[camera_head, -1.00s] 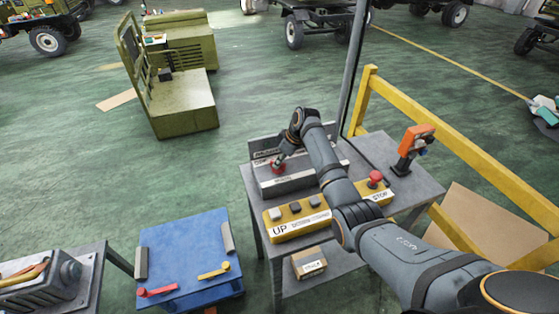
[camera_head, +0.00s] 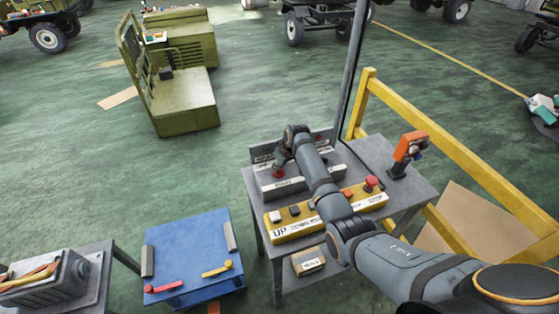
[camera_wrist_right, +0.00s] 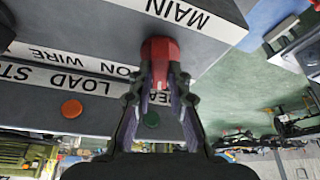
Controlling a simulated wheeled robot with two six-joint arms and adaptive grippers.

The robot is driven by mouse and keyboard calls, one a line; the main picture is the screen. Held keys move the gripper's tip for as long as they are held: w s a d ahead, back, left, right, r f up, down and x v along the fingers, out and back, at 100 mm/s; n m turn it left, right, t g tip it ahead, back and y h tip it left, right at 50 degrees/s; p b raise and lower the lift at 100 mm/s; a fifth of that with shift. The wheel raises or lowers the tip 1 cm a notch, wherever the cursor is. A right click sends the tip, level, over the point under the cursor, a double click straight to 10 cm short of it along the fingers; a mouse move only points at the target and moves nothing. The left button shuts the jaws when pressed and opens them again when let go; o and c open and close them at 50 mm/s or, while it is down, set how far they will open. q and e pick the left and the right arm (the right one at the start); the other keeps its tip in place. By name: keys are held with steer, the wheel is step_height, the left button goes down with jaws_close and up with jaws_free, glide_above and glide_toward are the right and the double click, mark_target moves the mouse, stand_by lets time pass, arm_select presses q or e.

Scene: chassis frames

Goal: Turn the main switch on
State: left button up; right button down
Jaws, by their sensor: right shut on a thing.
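The main switch is a red knob (camera_head: 278,173) on the left part of the grey control box (camera_head: 292,187) on the table. In the right wrist view the red knob (camera_wrist_right: 160,48) sits beside the word MAIN on the box. My right gripper (camera_wrist_right: 161,82) is shut on this knob, with a finger on each side of it. In the head view my right gripper (camera_head: 281,160) is small and partly hidden by its own wrist. The knob's exact turn angle is hard to tell. My left gripper is not in view.
A yellow button panel (camera_head: 325,216) lies in front of the grey box, partly under my right arm. An orange-handled device (camera_head: 408,147) stands at the table's right, near a yellow rail (camera_head: 455,160). A blue table (camera_head: 190,252) stands to the left. A dark post rises behind.

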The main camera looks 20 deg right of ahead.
steer(key=m, duration=0.1)
steer(key=m+h+p, duration=0.1)
steer(key=shift+a+r+m, duration=0.15)
steer(key=shift+r+m, duration=0.05)
steer(key=shift+m, duration=0.2)
steer(key=shift+f+m+h+p, duration=0.1)
steer(key=shift+m+h+p, duration=0.3)
steer(key=shift+m, duration=0.5)
steer(key=shift+a+m+h, duration=0.1)
steer(key=shift+m+h, duration=0.2)
steer(key=shift+m, duration=0.6)
steer(key=m+h+b, duration=0.1)
steer(key=m, duration=0.1)
steer(key=shift+f+m, duration=0.1)
steer(key=shift+m, duration=0.2)
steer(key=shift+w+a+m+g+h+b, duration=0.1)
steer(key=shift+m+g+h+b, duration=0.4)
steer(key=shift+m+b, duration=0.9)
steer(key=shift+m+p, duration=0.35)
steer(key=shift+m, duration=0.25)
steer(key=c, duration=1.3)
jaws_free()
